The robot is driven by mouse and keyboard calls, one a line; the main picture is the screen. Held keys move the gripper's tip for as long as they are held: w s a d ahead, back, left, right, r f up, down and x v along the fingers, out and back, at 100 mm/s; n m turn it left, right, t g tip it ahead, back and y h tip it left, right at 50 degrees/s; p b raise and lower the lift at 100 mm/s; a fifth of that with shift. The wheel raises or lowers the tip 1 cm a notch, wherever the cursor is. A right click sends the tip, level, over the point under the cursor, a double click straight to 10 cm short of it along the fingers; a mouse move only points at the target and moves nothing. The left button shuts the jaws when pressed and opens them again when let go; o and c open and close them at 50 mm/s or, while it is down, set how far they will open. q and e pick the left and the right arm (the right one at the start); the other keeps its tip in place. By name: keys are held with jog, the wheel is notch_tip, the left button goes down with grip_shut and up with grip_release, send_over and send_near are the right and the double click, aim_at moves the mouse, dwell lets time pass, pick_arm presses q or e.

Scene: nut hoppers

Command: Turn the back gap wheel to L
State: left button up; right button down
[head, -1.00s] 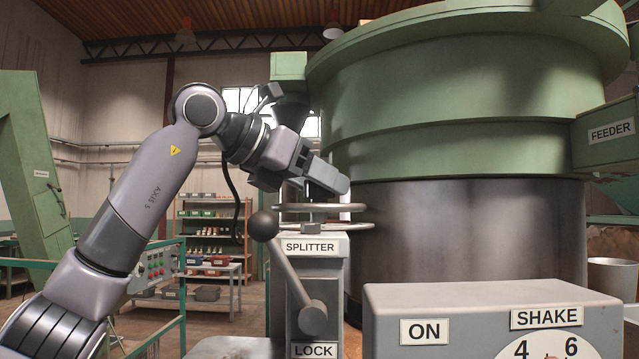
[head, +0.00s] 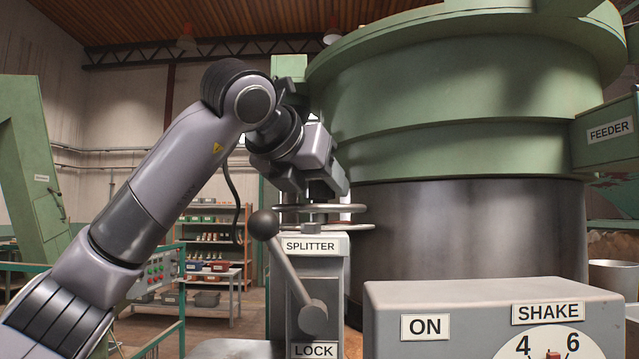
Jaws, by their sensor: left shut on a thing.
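Two thin pale gap wheels lie flat, one showing above the other, over the grey splitter housing (head: 335,262). The back gap wheel (head: 352,208) shows as the upper disc; the other wheel (head: 358,227) shows just below it. My left gripper (head: 318,198) points down at the middle of the upper disc and is shut on it; the fingertips are partly hidden and dark. No L mark or pointer on the wheels can be read from here. My right gripper is not in view.
A lever with a dark ball knob (head: 263,224) stands in front of the splitter, close below my left gripper. The big green hopper (head: 440,130) rises just right of the wheels. A grey control box (head: 470,300) labelled ON and SHAKE fills the lower right.

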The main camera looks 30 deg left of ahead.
pick_arm(q)
jog(key=o, duration=1)
jog(key=shift+c, duration=0.2)
jog(key=shift+s, duration=0.1)
jog(key=shift+s+r, duration=0.2)
jog(key=shift+s, duration=0.15)
jog(key=b+v, duration=0.1)
jog(key=v, duration=0.5)
jog(key=shift+s+r+b, duration=0.1)
jog(key=shift+b, duration=0.25)
